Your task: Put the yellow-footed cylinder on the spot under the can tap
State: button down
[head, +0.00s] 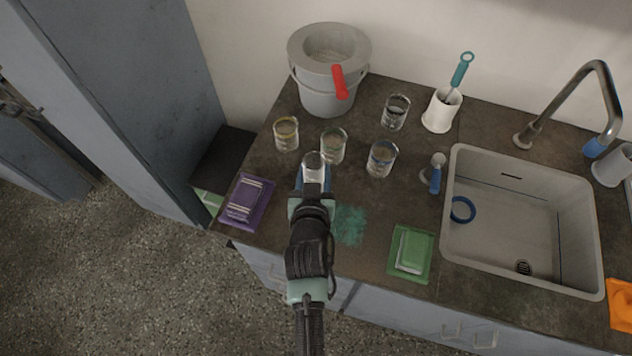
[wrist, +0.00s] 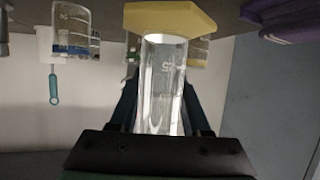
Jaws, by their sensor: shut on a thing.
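My gripper (head: 312,196) is shut on the clear glass cylinder, whose top shows just past my fingers in the head view (head: 313,166). In the wrist view the cylinder (wrist: 163,85) stands between my two fingers (wrist: 160,115), and its yellow hexagonal foot (wrist: 170,17) is at the counter end of the picture, which looks upside down. I cannot tell whether the foot touches the counter. A grey can (head: 327,98) with a red tap or lever (head: 340,82) stands at the back left of the counter. No marked spot under it is clearly visible.
Glass beakers stand close ahead of my gripper (head: 334,146), at its left (head: 286,134), and at its right (head: 382,158), with another behind (head: 396,112). A purple packet (head: 246,200), a teal stain (head: 349,225), a green sponge tray (head: 411,252) and a sink (head: 450,230) lie around.

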jog(key=shift+f+b, duration=0.5)
jog(key=shift+f, duration=1.75)
jog(key=shift+f, duration=0.2)
jog(key=shift+c, duration=1.8)
grip_release()
